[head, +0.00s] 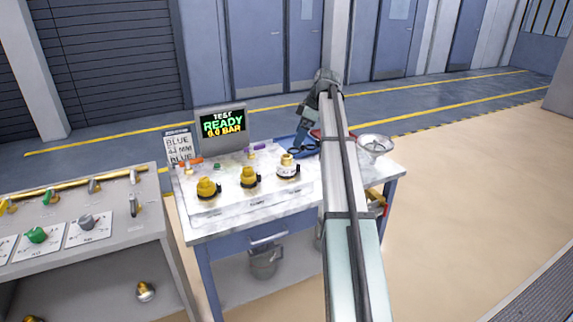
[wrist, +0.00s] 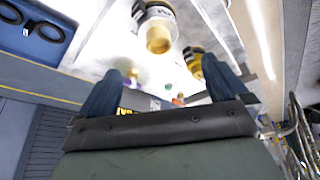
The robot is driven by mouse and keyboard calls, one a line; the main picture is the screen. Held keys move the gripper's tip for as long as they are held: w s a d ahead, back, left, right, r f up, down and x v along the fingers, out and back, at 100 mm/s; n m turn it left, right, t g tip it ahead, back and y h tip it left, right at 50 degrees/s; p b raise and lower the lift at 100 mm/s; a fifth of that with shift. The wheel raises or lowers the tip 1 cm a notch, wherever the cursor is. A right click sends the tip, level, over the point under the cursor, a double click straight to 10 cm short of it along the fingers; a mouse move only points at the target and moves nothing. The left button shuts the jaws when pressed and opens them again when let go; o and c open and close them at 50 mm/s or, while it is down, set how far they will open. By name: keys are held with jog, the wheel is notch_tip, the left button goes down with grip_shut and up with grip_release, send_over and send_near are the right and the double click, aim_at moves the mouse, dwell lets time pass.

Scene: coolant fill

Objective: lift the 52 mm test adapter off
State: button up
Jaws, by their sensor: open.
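Three capped fittings stand in a row on the white top of the cart: a yellow one at left (head: 207,188), a yellow one in the middle (head: 249,178), and a white-bodied one with a brass-coloured top (head: 288,167) at right. I cannot read which is the 52 mm test adapter. In the wrist view the white-bodied fitting (wrist: 158,36) is beyond the fingertips, and a yellow one (wrist: 194,62) is near the right finger. My gripper (wrist: 162,68) is open, with nothing seen between its blue fingers. In the head view my arm partly hides the cart's right side.
A display reading TEST READY 0.0 BAR (head: 222,124) and a sign card (head: 179,149) stand at the back. A blue holder with two dark rings (wrist: 36,30) is beside the fittings. A metal bowl (head: 375,145) is at right. A grey bench (head: 85,180) stands at left.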

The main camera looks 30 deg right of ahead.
aim_at(288, 156)
jog(key=x, duration=0.7)
jog(key=shift+a+f, duration=0.1)
jog(key=shift+f, duration=0.2)
jog(key=shift+w+x, duration=0.2)
jog(key=shift+x, duration=2.55)
jog(key=c, duration=1.1)
jog(key=shift+o, duration=0.2)
jog(key=shift+r, duration=0.1)
